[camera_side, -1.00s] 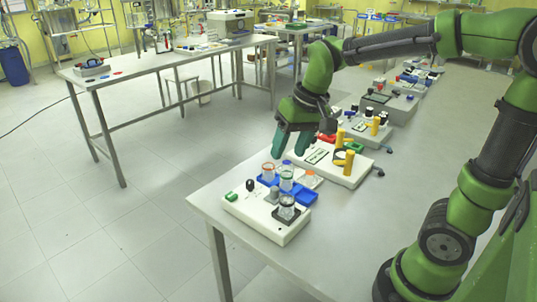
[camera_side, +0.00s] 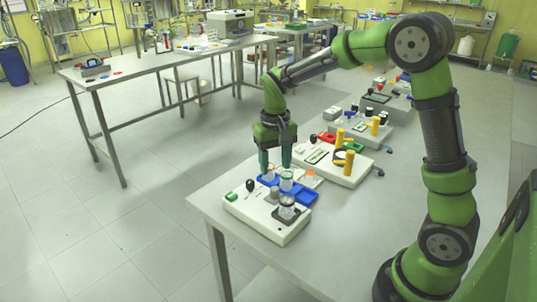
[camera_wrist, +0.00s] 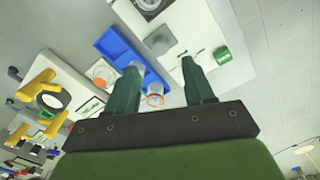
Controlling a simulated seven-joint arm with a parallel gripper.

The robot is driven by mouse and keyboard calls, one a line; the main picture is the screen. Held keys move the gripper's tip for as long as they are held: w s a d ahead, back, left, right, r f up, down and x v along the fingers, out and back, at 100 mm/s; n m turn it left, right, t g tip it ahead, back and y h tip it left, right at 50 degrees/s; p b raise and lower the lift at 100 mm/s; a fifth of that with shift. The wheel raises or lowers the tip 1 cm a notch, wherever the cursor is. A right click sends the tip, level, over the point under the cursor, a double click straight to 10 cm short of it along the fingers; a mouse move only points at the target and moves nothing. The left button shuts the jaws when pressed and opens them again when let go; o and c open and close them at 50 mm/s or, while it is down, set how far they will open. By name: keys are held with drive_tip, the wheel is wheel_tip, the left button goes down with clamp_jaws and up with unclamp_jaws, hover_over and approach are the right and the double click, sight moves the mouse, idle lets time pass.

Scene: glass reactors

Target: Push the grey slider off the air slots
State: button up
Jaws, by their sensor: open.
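A white-topped unit (camera_side: 263,222) stands at the near end of the table. A small grey block (camera_side: 274,196) on its top may be the grey slider; a grey block also shows in the wrist view (camera_wrist: 161,40). Small dark marks (camera_wrist: 183,51) lie near the right finger in the wrist view; I cannot tell whether they are the air slots. My gripper (camera_side: 276,164) is open, fingers pointing down, above the blue tray behind the unit. In the wrist view its fingers (camera_wrist: 160,67) are apart, with no grasped object visible. The grey block appears beyond the fingertips, apart from them.
The blue tray (camera_side: 306,198) holds glass vessels (camera_side: 286,184) close below my fingers. Another unit with yellow posts (camera_side: 348,163) stands behind to the right.

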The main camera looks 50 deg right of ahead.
sight(274, 189)
wheel_tip(274, 189, down, 8)
drive_tip(key=shift+r, duration=0.1)
drive_tip(key=shift+c, duration=0.3)
clamp_jaws()
